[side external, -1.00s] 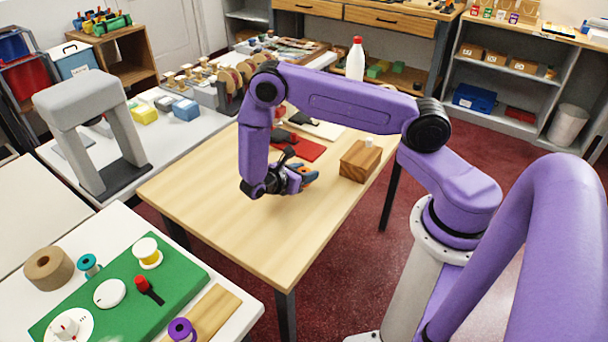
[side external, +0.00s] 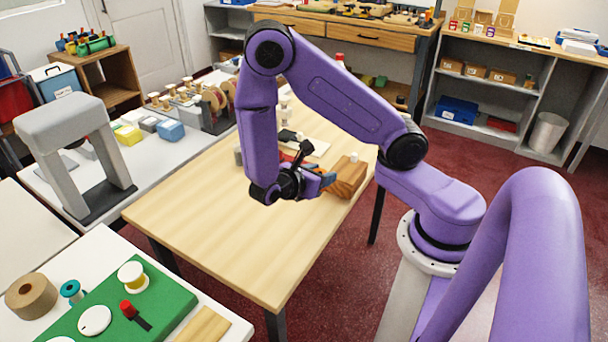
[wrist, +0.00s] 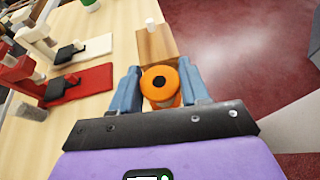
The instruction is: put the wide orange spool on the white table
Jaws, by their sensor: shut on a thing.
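The orange spool (wrist: 162,88) is between the blue fingers of my gripper (wrist: 160,80) in the wrist view, its round end with a dark hole facing the camera. My gripper (side external: 324,180) is shut on it, above the wooden table (side external: 215,235) and in front of the wooden block in the side view. The spool is mostly hidden there by the gripper.
The wooden block (side external: 349,174) with a white peg is close to my gripper; it also shows in the wrist view (wrist: 152,44). A red mat (wrist: 82,88) with dark paddle-like things lies left in the wrist view. The grey arch (side external: 66,118) stands tall. The wooden table's near part is clear.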

